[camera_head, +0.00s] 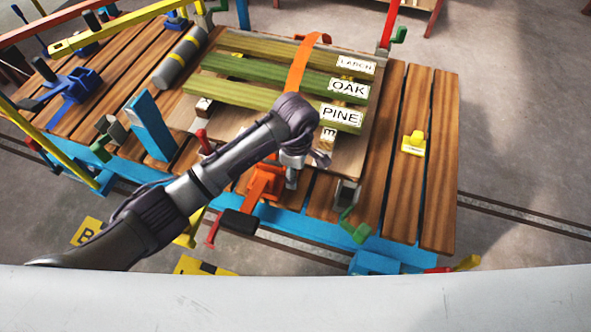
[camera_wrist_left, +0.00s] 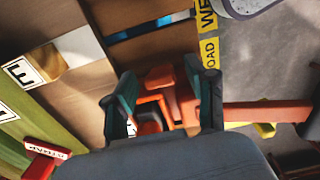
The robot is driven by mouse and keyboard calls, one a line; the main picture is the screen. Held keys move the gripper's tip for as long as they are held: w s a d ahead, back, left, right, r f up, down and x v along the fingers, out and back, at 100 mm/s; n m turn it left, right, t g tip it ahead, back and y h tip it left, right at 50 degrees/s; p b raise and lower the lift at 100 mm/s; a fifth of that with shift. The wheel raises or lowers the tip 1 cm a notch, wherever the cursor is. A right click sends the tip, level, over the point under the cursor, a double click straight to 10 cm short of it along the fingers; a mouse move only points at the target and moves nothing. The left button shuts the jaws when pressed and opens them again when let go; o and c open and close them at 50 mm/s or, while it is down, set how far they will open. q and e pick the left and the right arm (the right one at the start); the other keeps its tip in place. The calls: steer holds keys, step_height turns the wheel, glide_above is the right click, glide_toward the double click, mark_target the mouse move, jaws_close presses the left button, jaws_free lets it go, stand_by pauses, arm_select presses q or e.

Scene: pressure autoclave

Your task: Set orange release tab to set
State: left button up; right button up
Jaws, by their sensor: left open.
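The orange ratchet body (camera_head: 264,183) sits at the front edge of the slatted wooden bench, below the boards. An orange strap (camera_head: 303,62) runs over the boards behind it. My left gripper (camera_head: 291,177) hangs just right of and above the ratchet body, pointing down. In the left wrist view, the two dark fingers of the left gripper (camera_wrist_left: 162,95) are apart. An orange part (camera_wrist_left: 150,112) shows between and beyond them; whether it is the release tab, or touches the fingers, I cannot tell. The tab's setting is not readable. My right gripper is not in view.
Boards labelled OAK (camera_head: 348,88) and PINE (camera_head: 342,115) lie behind the gripper. A green-handled clamp (camera_head: 355,228) is to the right. A yellow block (camera_head: 413,143) sits on mostly clear slats.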

arm_select(q)
steer(key=shift+f, duration=0.15)
jaws_close()
steer(key=shift+w+a+f+h+b, duration=0.2)
steer(key=shift+a+h+b, duration=0.3)
steer(key=shift+b, duration=0.45)
steer(key=shift+a+g+h+b, duration=0.15)
steer(key=shift+g+h+b, duration=0.25)
steer(key=shift+h+b, duration=0.3)
steer(key=shift+r, duration=0.25)
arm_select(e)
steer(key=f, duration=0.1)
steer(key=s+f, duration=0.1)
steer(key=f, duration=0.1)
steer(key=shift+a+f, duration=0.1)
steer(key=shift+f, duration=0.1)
